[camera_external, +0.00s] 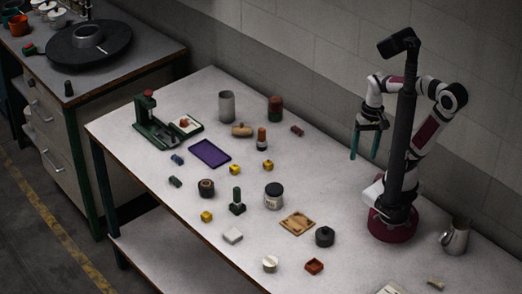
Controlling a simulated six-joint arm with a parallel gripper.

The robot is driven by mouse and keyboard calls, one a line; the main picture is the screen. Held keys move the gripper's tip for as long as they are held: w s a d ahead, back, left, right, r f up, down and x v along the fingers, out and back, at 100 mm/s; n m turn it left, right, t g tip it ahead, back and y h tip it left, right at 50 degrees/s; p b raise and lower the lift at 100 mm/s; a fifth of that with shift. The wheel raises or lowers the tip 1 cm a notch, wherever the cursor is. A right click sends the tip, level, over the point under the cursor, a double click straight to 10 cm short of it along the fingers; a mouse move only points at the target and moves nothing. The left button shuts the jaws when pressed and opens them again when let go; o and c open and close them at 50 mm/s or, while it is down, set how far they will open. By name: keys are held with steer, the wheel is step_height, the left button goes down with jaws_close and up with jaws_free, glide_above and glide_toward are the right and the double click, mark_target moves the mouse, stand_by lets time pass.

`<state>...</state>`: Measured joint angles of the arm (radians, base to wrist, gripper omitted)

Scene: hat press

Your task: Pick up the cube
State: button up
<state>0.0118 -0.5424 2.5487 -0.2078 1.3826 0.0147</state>
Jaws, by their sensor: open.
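Three small yellow blocks that look like cubes lie apart on the light tabletop: one right of the purple tray (234,170), one farther right (267,165), and one nearer the front edge (206,216). Which of them is the task's cube, I cannot tell. A flat whitish block (232,236) lies near the front edge. My gripper (363,157) is open and empty, with its two teal fingers pointing down. It hangs above the back right of the table, to the right of and well apart from the yellow blocks.
A green press (150,125) stands at the far left. The purple tray (210,153), grey cup (226,106), jar (273,196), dark green stamp (237,203) and wooden tray (297,223) are spread around the blocks. A metal jug (455,236) stands right of my base. A wall runs behind.

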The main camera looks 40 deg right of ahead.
steer(key=w+a+r+m+y, duration=0.1)
steer(key=w+a+m+y, duration=0.15)
steer(key=w, duration=0.45)
steer(key=m+t+y, duration=0.3)
steer(key=m+y, duration=0.5)
steer(key=m, duration=0.4)
glide_above(270, 162)
steer(key=s+d, duration=0.1)
steer(key=d, duration=0.4)
step_height(270, 162, down, 13)
step_height(270, 162, down, 8)
steer(key=shift+w+d+r, duration=0.1)
steer(key=shift+d, duration=0.05)
steer(key=x, duration=0.5)
steer(key=shift+r, duration=0.1)
jaws_close()
